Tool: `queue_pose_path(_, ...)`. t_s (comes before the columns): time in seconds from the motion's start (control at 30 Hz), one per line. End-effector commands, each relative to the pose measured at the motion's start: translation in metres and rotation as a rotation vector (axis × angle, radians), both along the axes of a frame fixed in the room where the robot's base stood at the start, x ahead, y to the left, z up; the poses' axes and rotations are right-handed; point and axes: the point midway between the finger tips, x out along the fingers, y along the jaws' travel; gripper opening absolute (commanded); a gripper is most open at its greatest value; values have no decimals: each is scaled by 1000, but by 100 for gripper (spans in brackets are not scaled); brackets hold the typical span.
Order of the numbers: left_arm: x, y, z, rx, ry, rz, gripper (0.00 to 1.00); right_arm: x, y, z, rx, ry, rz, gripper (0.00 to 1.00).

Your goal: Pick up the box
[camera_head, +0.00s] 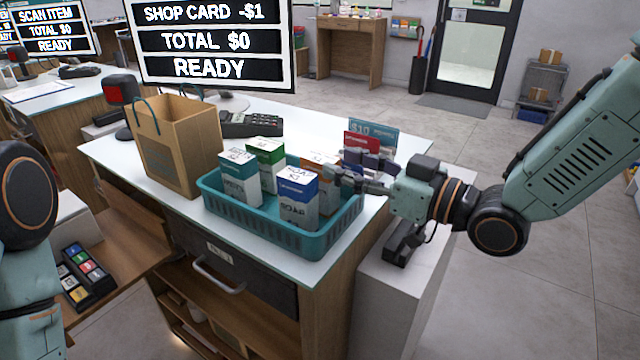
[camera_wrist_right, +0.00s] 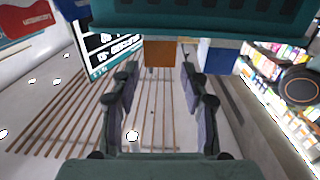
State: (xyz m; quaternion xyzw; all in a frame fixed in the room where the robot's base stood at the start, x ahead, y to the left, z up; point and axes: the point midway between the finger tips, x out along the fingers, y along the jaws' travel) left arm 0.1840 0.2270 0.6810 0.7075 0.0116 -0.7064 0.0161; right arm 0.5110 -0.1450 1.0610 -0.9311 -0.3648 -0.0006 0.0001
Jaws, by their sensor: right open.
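Several small boxes stand in a teal basket (camera_head: 255,222) on the counter. They are a blue-topped white soap box (camera_head: 297,200) at the front, a teal-topped box (camera_head: 240,180), a green-topped box (camera_head: 264,158) and an orange-topped box (camera_head: 325,195) partly behind my right gripper (camera_head: 340,170). The right gripper is open at the basket's right side, its fingers beside the orange-topped box. In the right wrist view, an orange face (camera_wrist_right: 160,54) and a blue-and-white box (camera_wrist_right: 216,56) show beyond the open fingers (camera_wrist_right: 158,88). No box is visibly held. My left gripper is out of view.
A paper bag (camera_head: 180,145) stands left of the basket, with a card terminal (camera_head: 250,124) behind. A card display (camera_head: 372,135) stands close behind the right gripper. A large screen (camera_head: 212,42) rises at the back. The counter's front edge is close to the basket.

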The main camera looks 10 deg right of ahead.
Motion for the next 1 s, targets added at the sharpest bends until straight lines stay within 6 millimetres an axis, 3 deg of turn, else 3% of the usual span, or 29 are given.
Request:
queue_pose_path(0.7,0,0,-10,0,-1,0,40,39,37,-4,-4,-2,2,45)
queue_pose_path(1.0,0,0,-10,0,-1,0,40,42,39,-3,1,-1,0,45)
